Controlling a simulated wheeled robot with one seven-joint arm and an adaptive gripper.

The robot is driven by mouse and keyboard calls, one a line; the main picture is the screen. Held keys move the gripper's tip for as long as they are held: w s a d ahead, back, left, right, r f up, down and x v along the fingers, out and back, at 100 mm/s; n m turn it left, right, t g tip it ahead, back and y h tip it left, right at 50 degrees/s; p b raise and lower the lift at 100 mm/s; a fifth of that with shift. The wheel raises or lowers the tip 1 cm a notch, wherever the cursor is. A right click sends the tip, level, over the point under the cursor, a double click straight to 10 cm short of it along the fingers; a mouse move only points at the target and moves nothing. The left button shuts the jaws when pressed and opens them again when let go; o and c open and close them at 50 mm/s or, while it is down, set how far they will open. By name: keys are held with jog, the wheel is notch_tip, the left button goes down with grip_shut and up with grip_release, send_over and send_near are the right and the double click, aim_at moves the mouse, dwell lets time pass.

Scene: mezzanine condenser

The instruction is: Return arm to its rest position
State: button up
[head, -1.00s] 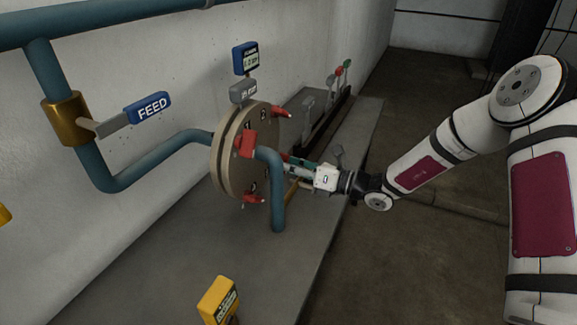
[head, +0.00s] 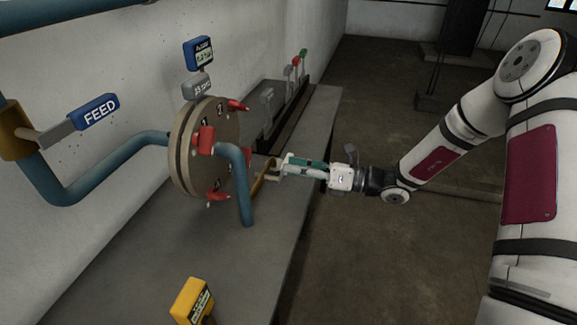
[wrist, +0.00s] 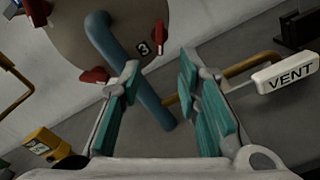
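My white arm reaches in from the right of the head view, with its elbow bent high. My gripper (head: 282,166) is to the right of the round tan flange (head: 187,150), clear of its red clamps. In the wrist view my gripper (wrist: 160,82) has its two teal-padded fingers apart with nothing held between them. The flange (wrist: 108,35) and its blue pipe (wrist: 128,72) are beyond the fingertips.
A brass pipe (wrist: 235,68) with a white VENT tag (wrist: 284,74) is close to the right finger. A yellow-tagged fitting (head: 192,300) stands at the front. A blue FEED handle (head: 97,111) is at left. Open floor (head: 365,270) lies right of the grey plinth.

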dwell(0.3)
jog(key=s+r+n+g+h+p, duration=0.1)
jog(key=s+r+n+g+h, duration=0.35)
jog(key=s+n, duration=0.4)
jog(key=s+r+n+g+h, duration=0.3)
jog(key=s+r+n, duration=0.2)
jog(key=s+n, duration=0.4)
jog(key=s+d+r+n+t+h, duration=0.2)
jog(key=s+d+r+n+h, duration=0.2)
jog(key=s, duration=0.4)
jog(key=s+d+r+n+t+h+p, duration=0.1)
jog(key=s+d+r+n+t+h, duration=0.2)
jog(key=s+d+r+n+h, duration=0.2)
jog(key=s+d+n, duration=0.1)
jog(key=s+d, duration=0.2)
jog(key=d, duration=0.1)
jog(key=shift+d+n, duration=0.2)
jog(key=shift+n, duration=0.15)
jog(key=shift+t+h, duration=0.25)
